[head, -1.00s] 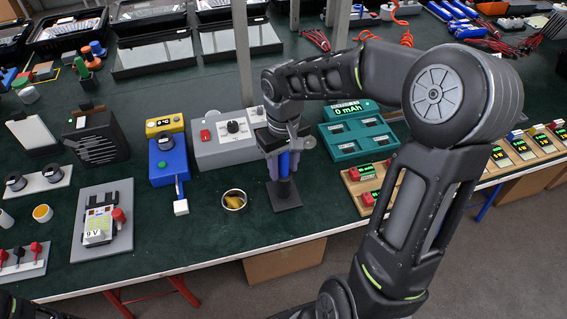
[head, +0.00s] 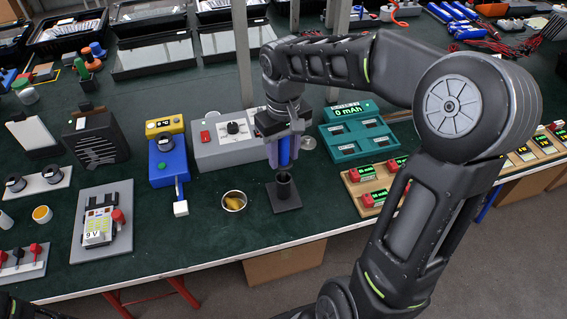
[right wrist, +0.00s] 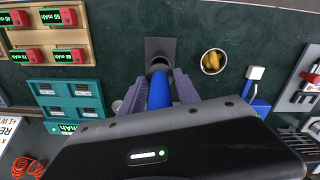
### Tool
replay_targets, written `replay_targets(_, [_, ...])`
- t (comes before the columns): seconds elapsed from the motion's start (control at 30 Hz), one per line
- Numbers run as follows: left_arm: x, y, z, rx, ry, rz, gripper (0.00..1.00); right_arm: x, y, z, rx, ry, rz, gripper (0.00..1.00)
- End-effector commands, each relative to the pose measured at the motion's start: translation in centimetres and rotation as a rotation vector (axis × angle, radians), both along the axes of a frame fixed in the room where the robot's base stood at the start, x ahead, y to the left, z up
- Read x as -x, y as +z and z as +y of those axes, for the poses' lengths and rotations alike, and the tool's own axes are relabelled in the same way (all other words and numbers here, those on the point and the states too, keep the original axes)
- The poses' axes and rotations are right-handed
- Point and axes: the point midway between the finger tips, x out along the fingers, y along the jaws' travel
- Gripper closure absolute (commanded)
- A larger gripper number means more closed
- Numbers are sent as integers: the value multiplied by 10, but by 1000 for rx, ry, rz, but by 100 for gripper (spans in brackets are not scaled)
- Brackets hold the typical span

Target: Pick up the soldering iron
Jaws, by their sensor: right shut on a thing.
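The soldering iron (head: 284,152) has a blue handle and points down, roughly upright. My right gripper (head: 285,158) is shut on this handle, with one finger on each side. In the right wrist view the blue handle (right wrist: 159,93) sits between my grey fingers (right wrist: 159,88). The black holder (head: 285,191), a tube on a square base, stands right below the iron. The handle is above the tube's mouth. The iron's tip is hidden, so I cannot tell if it is clear of the tube. My left gripper is not in view.
A small round tin (head: 234,201) stands just left of the holder. The blue and yellow station (head: 167,158) and a grey power unit (head: 226,138) are farther left and behind. A teal charger (head: 357,130) and a wooden battery rack (head: 372,183) are to the right.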

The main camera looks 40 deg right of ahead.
Motion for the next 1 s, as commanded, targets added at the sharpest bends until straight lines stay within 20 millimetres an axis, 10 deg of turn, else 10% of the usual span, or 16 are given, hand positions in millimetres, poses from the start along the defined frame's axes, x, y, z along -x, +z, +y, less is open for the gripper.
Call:
replay_targets(0.3, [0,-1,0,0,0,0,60,0,49,0,0,1,-2,100])
replay_targets(1.0, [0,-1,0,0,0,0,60,0,51,0,0,1,0,100])
